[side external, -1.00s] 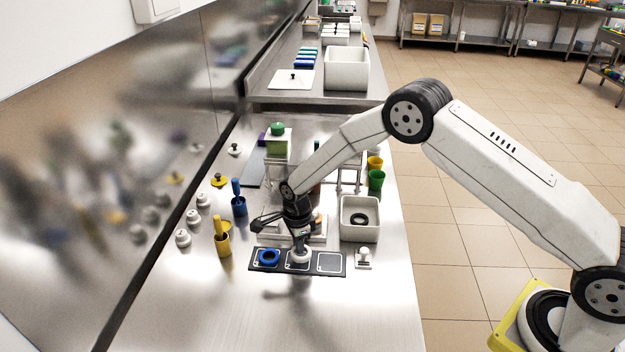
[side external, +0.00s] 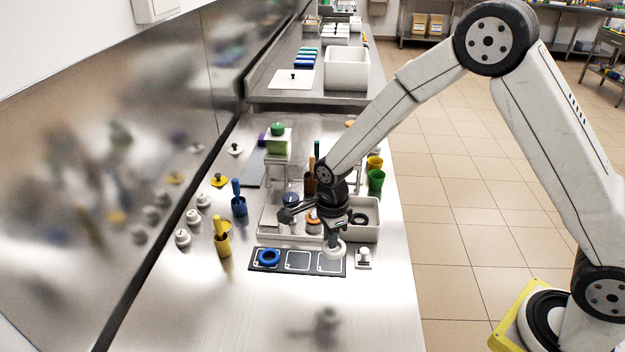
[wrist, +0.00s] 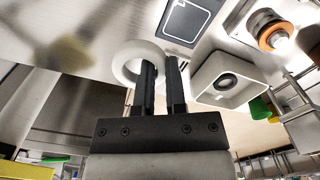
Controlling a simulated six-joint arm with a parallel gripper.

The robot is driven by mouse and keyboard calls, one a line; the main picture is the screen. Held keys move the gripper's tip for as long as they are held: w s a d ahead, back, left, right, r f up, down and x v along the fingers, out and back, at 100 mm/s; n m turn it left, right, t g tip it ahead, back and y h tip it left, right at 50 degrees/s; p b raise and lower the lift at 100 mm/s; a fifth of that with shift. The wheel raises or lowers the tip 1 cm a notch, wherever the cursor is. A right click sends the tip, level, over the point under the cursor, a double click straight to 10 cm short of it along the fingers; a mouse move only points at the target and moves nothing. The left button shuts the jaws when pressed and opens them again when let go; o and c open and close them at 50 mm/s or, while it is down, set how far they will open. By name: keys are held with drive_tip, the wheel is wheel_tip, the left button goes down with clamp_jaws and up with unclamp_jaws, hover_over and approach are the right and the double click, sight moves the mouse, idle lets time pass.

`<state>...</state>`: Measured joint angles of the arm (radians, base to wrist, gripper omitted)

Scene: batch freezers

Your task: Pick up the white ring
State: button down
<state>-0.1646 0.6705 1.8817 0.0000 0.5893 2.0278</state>
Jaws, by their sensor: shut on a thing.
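The white ring (side external: 337,252) is in my gripper (side external: 334,241), in front of the right square of the black three-square tray (side external: 283,270) in the side external view. It appears raised above the tray. In the wrist view, the white ring (wrist: 128,57) stands out to the left of the fingers. My gripper (wrist: 163,70) is shut on its rim; the fingers hide part of it. The middle square of the tray is empty. A blue ring (side external: 268,257) lies on the left square.
A white bin (side external: 369,234) with a dark ring (side external: 359,218) inside stands behind the tray on the right. A small white piece (side external: 363,256) stands right of the tray. Yellow (side external: 223,246) and blue (side external: 239,206) cups stand left. The front counter is clear.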

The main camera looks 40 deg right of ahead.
sight(341, 245)
drive_tip(key=shift+s+d+r, duration=0.1)
drive_tip(key=shift+s+r, duration=0.2)
drive_tip(key=shift+s, duration=0.35)
drive_tip(key=shift+s+d+r, duration=0.1)
drive_tip(key=shift+s+r, duration=0.2)
drive_tip(key=shift+s, duration=0.4)
drive_tip(key=shift+s+d+r, duration=0.1)
drive_tip(key=shift+s+r, duration=0.2)
drive_tip(key=shift+s, duration=0.35)
drive_tip(key=shift+w, duration=0.15)
drive_tip(key=shift+w+d, duration=0.1)
drive_tip(key=shift+w, duration=0.45)
drive_tip(key=w+d+m, duration=0.1)
drive_tip(key=w+d, duration=0.1)
drive_tip(key=w, duration=0.4)
drive_tip(key=w+d+f+m, duration=0.1)
drive_tip(key=w+d+m, duration=0.1)
drive_tip(key=w, duration=0.3)
drive_tip(key=w+d+m, duration=0.2)
drive_tip(key=w+d, duration=0.1)
drive_tip(key=w, duration=0.3)
drive_tip(key=shift+w+d+f, duration=0.25)
drive_tip(key=shift+w+f, duration=0.05)
drive_tip(key=shift+w+d+f+m, duration=0.1)
drive_tip(key=shift+w+d+m, duration=0.4)
drive_tip(key=shift+w+d, duration=0.15)
drive_tip(key=shift+f, duration=0.2)
drive_tip(key=shift+f, duration=2.4)
